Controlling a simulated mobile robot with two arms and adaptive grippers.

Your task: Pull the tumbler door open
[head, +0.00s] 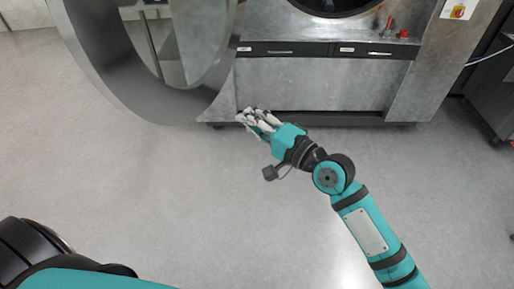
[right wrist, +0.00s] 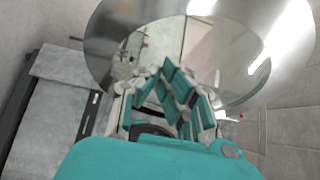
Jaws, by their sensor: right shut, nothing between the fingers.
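The tumbler door (head: 145,95) is a large round grey metal ring with a glassy centre. It stands swung out to the left of the machine (head: 310,85), whose dark round opening (head: 335,5) shows at the top of the head view. My right gripper (head: 250,115) is shut and empty, beside the lower right edge of the door; whether it touches the door I cannot tell. In the right wrist view the door (right wrist: 100,55) lies beyond the closed fingers (right wrist: 158,72). My left gripper is out of view; only part of my left arm shows at lower left.
Two drawers with handles (head: 280,52) cross the machine front below the opening. Red knobs (head: 403,34) sit at its right, and a yellow and red switch (head: 458,12) is at the top right. A metal cabinet (head: 493,90) stands at the right edge. The grey floor in front is clear.

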